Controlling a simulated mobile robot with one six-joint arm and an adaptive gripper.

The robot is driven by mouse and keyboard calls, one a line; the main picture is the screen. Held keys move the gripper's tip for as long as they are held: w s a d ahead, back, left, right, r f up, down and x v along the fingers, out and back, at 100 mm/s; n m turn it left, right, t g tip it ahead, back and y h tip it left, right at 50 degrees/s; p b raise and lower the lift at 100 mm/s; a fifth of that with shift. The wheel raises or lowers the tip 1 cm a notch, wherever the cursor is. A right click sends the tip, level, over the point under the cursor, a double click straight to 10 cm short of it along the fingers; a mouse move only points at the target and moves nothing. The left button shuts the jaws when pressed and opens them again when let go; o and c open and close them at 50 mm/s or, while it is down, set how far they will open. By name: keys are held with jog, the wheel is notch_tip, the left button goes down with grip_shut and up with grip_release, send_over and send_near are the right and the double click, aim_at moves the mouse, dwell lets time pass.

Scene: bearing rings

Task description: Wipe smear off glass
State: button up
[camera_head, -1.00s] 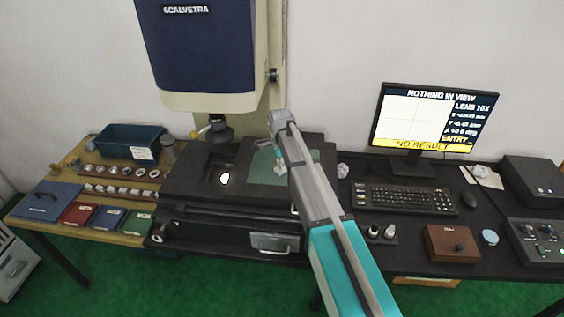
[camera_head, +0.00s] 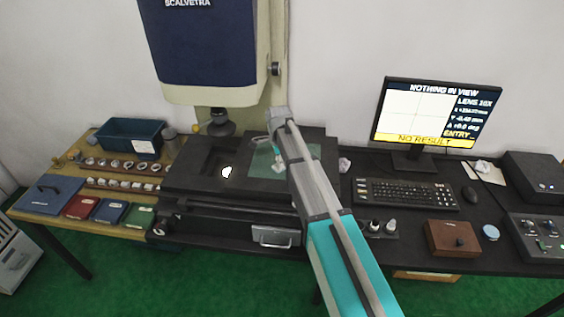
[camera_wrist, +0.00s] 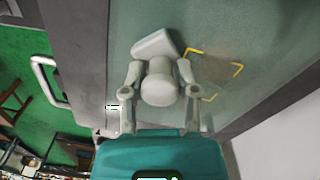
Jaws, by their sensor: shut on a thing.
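The pale green glass plate (camera_head: 262,165) is set in the dark stage under the measuring machine. In the wrist view the glass (camera_wrist: 228,28) carries a brownish smear (camera_wrist: 214,72) framed by yellow corner marks. My gripper (camera_wrist: 160,78) is shut on a pale wiping tool with a round grip (camera_wrist: 158,90) and a flat whitish head (camera_wrist: 155,43). The head lies left of the smear in the wrist view, over the glass. Whether it touches the glass I cannot tell. In the head view my gripper (camera_head: 279,160) is over the glass, partly hidden by my arm.
The machine's lens (camera_head: 219,124) hangs left of my gripper. A monitor (camera_head: 424,115) reading "NOTHING IN VIEW" and a keyboard (camera_head: 405,194) stand to the right. A blue bin (camera_head: 130,138) and rows of rings are at left. A metal handle (camera_wrist: 48,80) projects beyond the stage edge.

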jog(key=shift+a, duration=0.35)
jog(key=shift+w, duration=0.1)
jog(key=shift+w, duration=0.45)
jog(key=shift+w+d, duration=0.2)
jog(key=shift+w, duration=1.2)
jog(key=shift+w+d+r, duration=0.1)
jog(key=shift+w+d, duration=0.1)
jog(key=shift+w, duration=1.65)
jog(key=shift+w, duration=0.15)
